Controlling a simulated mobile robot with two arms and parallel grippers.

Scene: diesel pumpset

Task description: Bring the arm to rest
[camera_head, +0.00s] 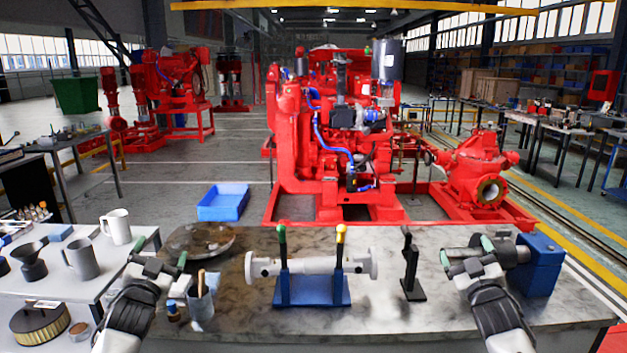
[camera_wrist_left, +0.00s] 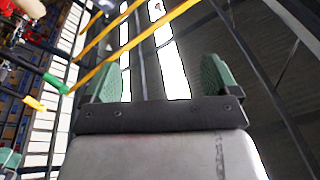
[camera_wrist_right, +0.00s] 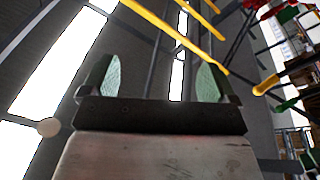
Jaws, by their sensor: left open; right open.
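My left gripper (camera_head: 157,266) is at the left end of the workbench (camera_head: 380,312), above the cup with tools. It is open and empty, its green-padded fingers apart in the left wrist view (camera_wrist_left: 160,80). My right gripper (camera_head: 468,252) is over the right part of the bench, in front of a grey cylinder (camera_head: 510,251). It is open and empty in the right wrist view (camera_wrist_right: 153,82). Both wrist cameras look up toward the roof. Both forearms rise from the bottom edge of the head view.
A white pipe (camera_head: 308,265) lies on a blue stand (camera_head: 312,291) between the grippers. A black stand (camera_head: 411,268) and a blue box (camera_head: 537,266) are on the right. A cup (camera_head: 201,306) stands near my left arm. Mugs (camera_head: 82,260) stand on the left table.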

